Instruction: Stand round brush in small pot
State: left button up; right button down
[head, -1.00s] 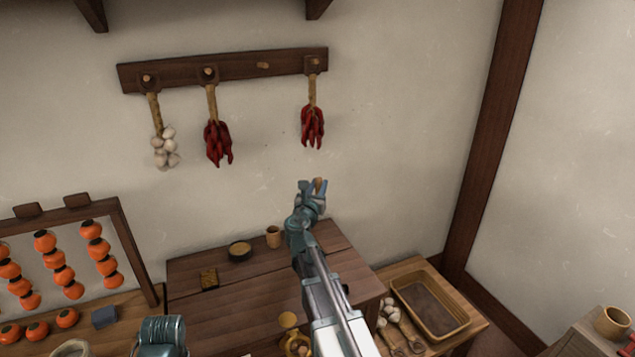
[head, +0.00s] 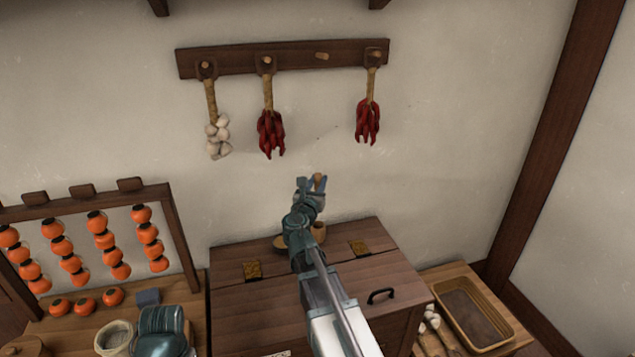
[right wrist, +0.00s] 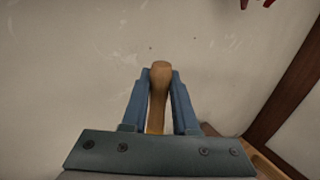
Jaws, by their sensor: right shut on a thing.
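My right gripper (head: 312,185) is raised in front of the wall, above the chest. It is shut on a tan wooden handle, which I take to be the round brush (head: 319,182). In the right wrist view the round brush (right wrist: 159,90) stands between the two blue fingers (right wrist: 160,100); no bristles show. The inside of the pot cannot be made out. My left gripper's fingers are not in view.
The wooden chest (head: 300,290) has a black handle. Strung orange fruit (head: 105,240) hang in a frame at left. A tray (head: 470,310) stands at right. Chillies (head: 368,122) hang above.

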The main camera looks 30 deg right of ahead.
jog(key=shift+f+b, duration=4.85)
jog(key=shift+f, duration=0.25)
jog(key=c, duration=0.6)
grip_release()
jog(key=shift+s, duration=0.1)
